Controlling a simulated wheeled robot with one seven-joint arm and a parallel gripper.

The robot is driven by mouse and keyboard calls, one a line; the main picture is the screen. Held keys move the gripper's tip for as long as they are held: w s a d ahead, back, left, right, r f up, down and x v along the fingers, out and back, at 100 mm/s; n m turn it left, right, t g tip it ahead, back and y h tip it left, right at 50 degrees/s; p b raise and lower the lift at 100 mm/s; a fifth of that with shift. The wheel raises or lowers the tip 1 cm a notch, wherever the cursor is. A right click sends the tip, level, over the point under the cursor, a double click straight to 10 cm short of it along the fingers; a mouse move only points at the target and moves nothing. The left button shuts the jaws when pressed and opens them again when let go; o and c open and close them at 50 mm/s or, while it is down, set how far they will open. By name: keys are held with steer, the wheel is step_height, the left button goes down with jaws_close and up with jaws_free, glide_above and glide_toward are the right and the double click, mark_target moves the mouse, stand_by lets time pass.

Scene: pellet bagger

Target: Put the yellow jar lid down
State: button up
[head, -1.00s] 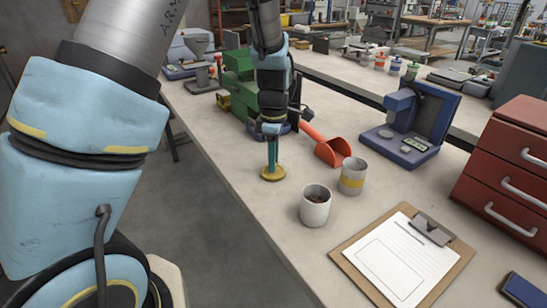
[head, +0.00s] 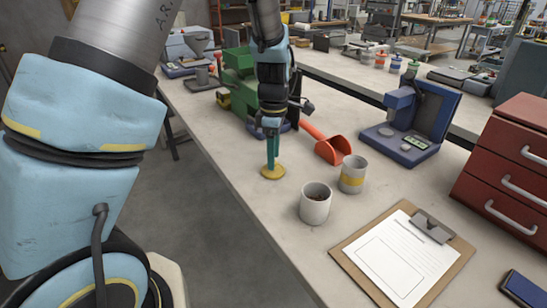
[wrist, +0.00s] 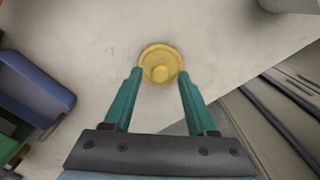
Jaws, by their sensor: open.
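The yellow jar lid (head: 273,172) lies flat on the bench top, near its left edge. My gripper (head: 271,164) points straight down over the lid in the head view. In the wrist view its two green fingers (wrist: 160,76) are apart, with the tips at either side of the lid's near part. I cannot tell whether a fingertip still touches the lid.
An open white jar (head: 316,203) with dark contents and a yellow-banded jar (head: 352,174) stand to the right. A red scoop (head: 333,147) lies behind them. A clipboard (head: 403,255) is in front, a blue machine (head: 412,125) at the back right. Bare bench lies between lid and jars.

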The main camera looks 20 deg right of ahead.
step_height(320, 180, up, 11)
steer(key=b, duration=0.1)
steer(key=w+a+f+m, duration=0.2)
steer(key=a+m, duration=0.3)
steer(key=a, duration=1.1)
steer(key=s+a+f+m, duration=0.1)
steer(key=s+a+m, duration=0.2)
steer(key=a, duration=0.4)
steer(key=s+a+f+m+t, duration=0.1)
steer(key=s+a+m, duration=0.2)
steer(key=a, duration=0.4)
steer(key=shift+f+m+t, duration=0.3)
steer(key=shift+m, duration=0.4)
